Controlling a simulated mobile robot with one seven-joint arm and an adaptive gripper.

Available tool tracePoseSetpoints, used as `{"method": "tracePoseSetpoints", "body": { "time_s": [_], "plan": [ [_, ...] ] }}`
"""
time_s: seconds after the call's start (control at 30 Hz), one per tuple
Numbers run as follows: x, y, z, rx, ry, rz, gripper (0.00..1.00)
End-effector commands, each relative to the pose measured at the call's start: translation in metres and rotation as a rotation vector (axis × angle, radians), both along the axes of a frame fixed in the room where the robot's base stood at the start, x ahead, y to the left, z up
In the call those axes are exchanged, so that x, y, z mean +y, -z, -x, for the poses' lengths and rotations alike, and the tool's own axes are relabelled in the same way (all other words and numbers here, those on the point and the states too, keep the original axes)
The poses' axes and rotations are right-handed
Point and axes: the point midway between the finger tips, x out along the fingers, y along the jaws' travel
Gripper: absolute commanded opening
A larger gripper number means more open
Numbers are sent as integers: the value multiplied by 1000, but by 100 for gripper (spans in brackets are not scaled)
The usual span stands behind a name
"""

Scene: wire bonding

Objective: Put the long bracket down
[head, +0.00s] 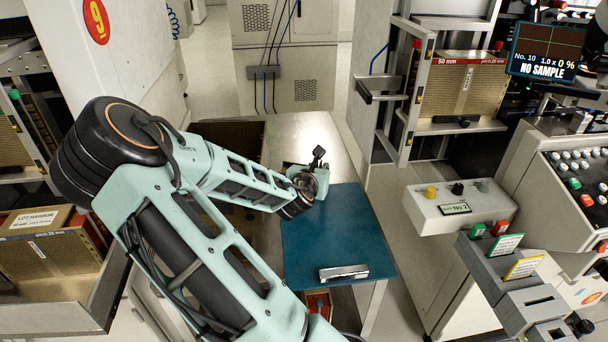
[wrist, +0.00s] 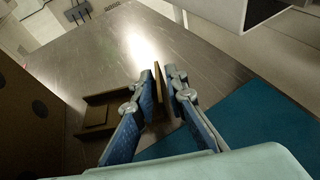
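A brown channel-shaped piece (wrist: 100,112) with upturned sides lies at my fingertips in the wrist view, over the bare metal tabletop. It looks like the long bracket, but its far and near parts are partly hidden by my fingers. My gripper (wrist: 160,74) has its two blue fingers close together, one on each side of the piece's right upturned wall. Whether they press on it is unclear. In the head view my gripper (head: 315,178) is over the back of the table, its fingers mostly hidden. A silver bar-like part (head: 343,272) lies near the mat's front edge.
A blue mat (head: 335,225) covers the front of the metal table (head: 290,135). A brown box-like side (wrist: 30,110) rises at left in the wrist view. Machines with a control box (head: 460,207) stand at right.

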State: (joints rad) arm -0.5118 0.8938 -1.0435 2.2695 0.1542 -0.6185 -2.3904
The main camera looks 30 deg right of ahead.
Motion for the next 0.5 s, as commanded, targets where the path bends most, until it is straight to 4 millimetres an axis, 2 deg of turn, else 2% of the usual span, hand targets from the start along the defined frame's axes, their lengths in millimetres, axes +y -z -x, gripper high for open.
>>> {"method": "tracePoseSetpoints", "body": {
  "time_s": [0.1,0.23,0.5],
  "plan": [
    [0,0,0,0,0,0,12],
    [0,0,0,0,0,0,0],
    [0,-1,0,-1,0,0,0]
  ]
}}
